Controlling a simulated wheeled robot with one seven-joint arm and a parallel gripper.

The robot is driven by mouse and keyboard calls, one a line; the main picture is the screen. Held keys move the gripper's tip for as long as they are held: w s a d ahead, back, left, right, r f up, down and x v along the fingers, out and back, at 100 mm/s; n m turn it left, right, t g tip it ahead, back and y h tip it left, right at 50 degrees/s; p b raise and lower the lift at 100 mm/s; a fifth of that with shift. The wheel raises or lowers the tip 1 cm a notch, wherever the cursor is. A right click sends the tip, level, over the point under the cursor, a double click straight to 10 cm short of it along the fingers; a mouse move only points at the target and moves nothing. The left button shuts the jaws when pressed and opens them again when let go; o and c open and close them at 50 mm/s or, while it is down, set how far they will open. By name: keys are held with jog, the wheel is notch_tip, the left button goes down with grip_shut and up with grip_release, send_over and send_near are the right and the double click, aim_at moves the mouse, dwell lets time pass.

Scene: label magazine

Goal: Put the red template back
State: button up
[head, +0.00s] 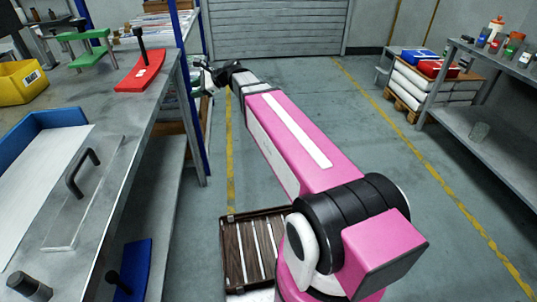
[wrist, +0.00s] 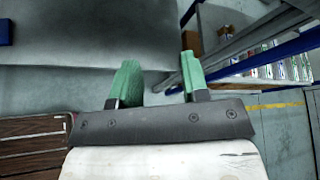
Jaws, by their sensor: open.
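The red template (head: 140,70) is a flat red plate with an upright black handle. It lies on the grey workbench (head: 160,88) near its right edge, in the head view. My gripper (head: 207,78) is past the bench's right edge, to the right of the red template and apart from it. In the wrist view my gripper (wrist: 160,80) has its two green fingers spread, with nothing between them. The red template does not show in the wrist view. A blue plate (head: 134,268) with a black knob lies on the lower shelf.
A brown slatted case (head: 235,262) is low beside my base. A green stand (head: 88,45), yellow bin (head: 22,82), blue tray (head: 45,119) and clear plate with handle (head: 66,222) occupy the bench. A blue rack post (head: 190,100) stands near my gripper.

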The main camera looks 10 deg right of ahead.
jog(key=s+d+f+n+g+h, duration=0.1)
jog(key=s+d+f+n+h, duration=0.5)
jog(key=s+d+f, duration=0.3)
jog(key=s+d+f+n+g+h, duration=0.2)
jog(key=s+d+f+n+h, duration=0.4)
jog(key=d+f, duration=1)
jog(key=s+d+n, duration=0.1)
jog(key=s+n, duration=0.2)
jog(key=s, duration=0.1)
jog(key=shift+g, duration=0.3)
